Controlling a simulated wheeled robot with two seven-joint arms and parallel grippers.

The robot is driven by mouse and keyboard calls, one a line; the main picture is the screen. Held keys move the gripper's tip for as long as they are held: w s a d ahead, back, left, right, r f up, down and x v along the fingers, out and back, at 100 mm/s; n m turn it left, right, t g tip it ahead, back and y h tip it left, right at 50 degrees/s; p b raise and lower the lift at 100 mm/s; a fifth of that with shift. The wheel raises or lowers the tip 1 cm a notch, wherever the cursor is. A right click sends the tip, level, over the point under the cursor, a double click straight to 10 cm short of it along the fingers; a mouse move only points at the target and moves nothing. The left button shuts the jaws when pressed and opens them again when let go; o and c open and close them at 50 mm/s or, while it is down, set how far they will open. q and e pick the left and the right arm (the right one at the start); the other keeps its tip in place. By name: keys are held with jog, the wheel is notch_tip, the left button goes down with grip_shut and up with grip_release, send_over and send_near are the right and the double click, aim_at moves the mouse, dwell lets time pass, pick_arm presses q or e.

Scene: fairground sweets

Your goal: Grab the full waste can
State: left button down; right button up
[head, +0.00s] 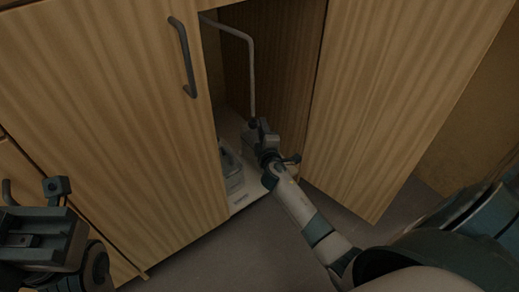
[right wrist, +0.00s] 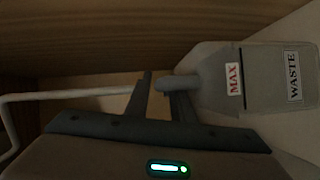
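The grey waste can (right wrist: 212,70) shows in the right wrist view with "MAX" and "WASTE" labels. In the head view a grey can (head: 233,182) stands low inside the open cabinet, partly hidden by the left door. My right gripper (head: 257,128) reaches into the cabinet, just right of and above this can. In the right wrist view its two fingers (right wrist: 161,92) are a little apart, close to the can's narrow end. A rounded grey end overlaps the right finger; I cannot tell whether anything is gripped. My left gripper (head: 56,188) is at the lower left, outside the cabinet, only partly visible.
A pale bent pipe (head: 251,75) comes down beside my right gripper; it also shows in the right wrist view (right wrist: 75,95). The left door (head: 110,100) has a dark handle (head: 184,58). The right door (head: 395,90) bounds the opening. The floor (head: 225,262) in front is clear.

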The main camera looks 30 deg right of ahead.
dwell(0.4)
grip_shut()
dwell(1.2)
jog(key=shift+w+r, duration=0.1)
jog(key=shift+r, duration=0.1)
